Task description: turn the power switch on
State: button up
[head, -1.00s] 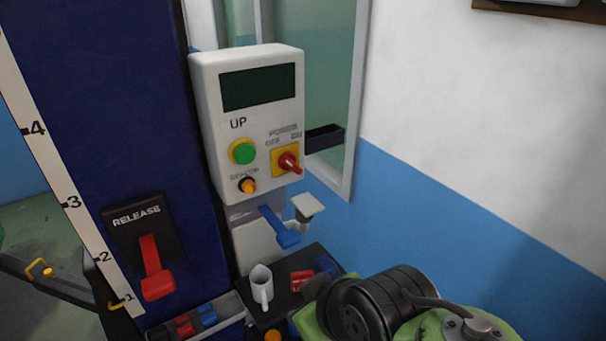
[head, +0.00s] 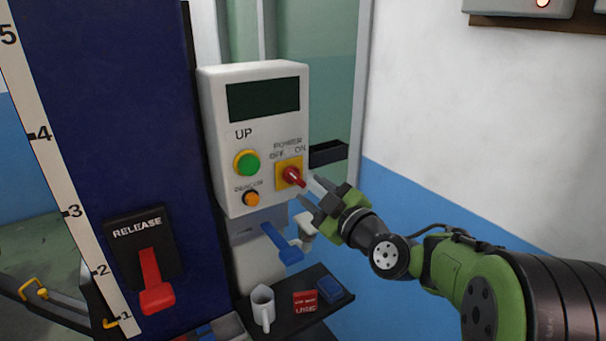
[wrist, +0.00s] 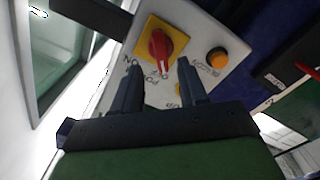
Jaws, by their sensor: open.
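The power switch (head: 293,177) is a red rotary knob on a yellow square plate, on the white control box (head: 263,125). OFF and ON labels sit above it, and the knob's handle points to the lower right in the head view. In the wrist view the red knob (wrist: 160,47) lies just beyond and between the fingertips. My gripper (head: 313,192) is open, to the right of the knob and close to it. I cannot tell whether a fingertip touches the knob.
A green button (head: 248,164) and an orange beacon knob (head: 252,199) sit left of the switch. A blue lever (head: 283,245) is below the box. A red release lever (head: 152,280) is on the blue column.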

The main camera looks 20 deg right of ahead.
aim_at(298, 180)
jog(key=p+x, duration=0.1)
jog(key=x, duration=0.4)
jog(key=shift+s, duration=0.1)
grip_shut()
